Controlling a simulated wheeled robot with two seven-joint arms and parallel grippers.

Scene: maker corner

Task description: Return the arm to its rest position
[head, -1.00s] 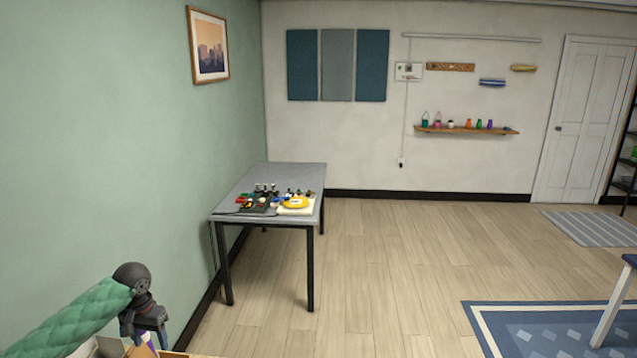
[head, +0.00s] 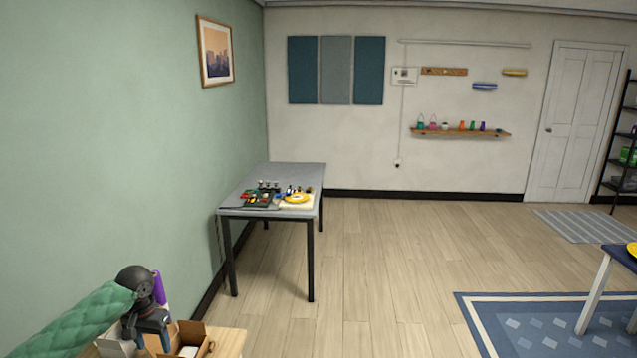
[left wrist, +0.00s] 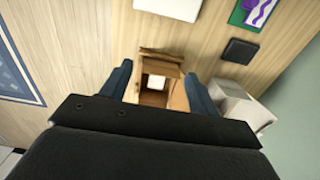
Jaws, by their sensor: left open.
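My left arm, in a green quilted sleeve, comes in at the lower left of the head view. Its dark gripper (head: 150,325) points down over the near wooden table, beside an open cardboard box (head: 190,338). In the left wrist view the two blue-grey fingers (left wrist: 160,88) are spread apart. The open box (left wrist: 157,62) shows between and beyond them, with a white item (left wrist: 156,82) inside. Nothing shows held between the fingers. My right gripper is in neither view.
A purple item (head: 160,290) stands behind the left gripper. A second, pale box (left wrist: 235,105) lies beside the fingers. A dark square block (left wrist: 240,51) lies on the wooden tabletop (left wrist: 85,50). A grey table (head: 290,172) with small items stands farther off, with open floor to its right.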

